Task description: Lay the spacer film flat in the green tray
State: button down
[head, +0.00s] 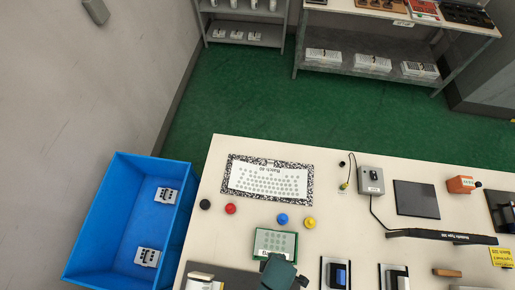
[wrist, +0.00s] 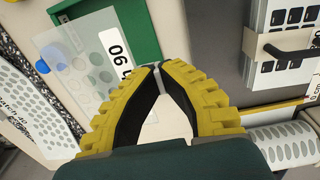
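The spacer film (wrist: 84,84) is a translucent sheet with round spots and a white label reading 60. In the wrist view it lies across part of the green tray (wrist: 146,30), and a blue knob shows through it. In the head view the film (head: 275,241) appears over the green tray (head: 257,247), near the table's front. My gripper (wrist: 155,70) has yellow fingers with black pads. Its tips come together at the film's labelled edge and appear to pinch it. In the head view my gripper (head: 280,272) is at the tray's near side. The tray's floor is partly hidden.
A patterned board with a white dotted sheet (head: 267,180) lies beyond the tray. Black, red, blue (head: 282,218) and yellow knobs stand between. Holders (head: 335,272) stand to the right. A blue bin (head: 120,225) is left of the table.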

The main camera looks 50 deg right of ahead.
jog(key=shift+s+d+r, duration=0.15)
jog(key=shift+s+d, duration=0.05)
jog(key=shift+s, duration=0.35)
jog(key=shift+r+p, duration=0.1)
jog(key=shift+p, duration=0.2)
jog(key=shift+r+p, duration=0.1)
jog(key=shift+p, duration=0.25)
jog(key=shift+f+b, duration=2.5)
jog(key=shift+f, duration=1.8)
jog(key=shift+f, duration=0.35)
jog(key=c, duration=1.2)
grip_release()
jog(key=shift+o, duration=0.2)
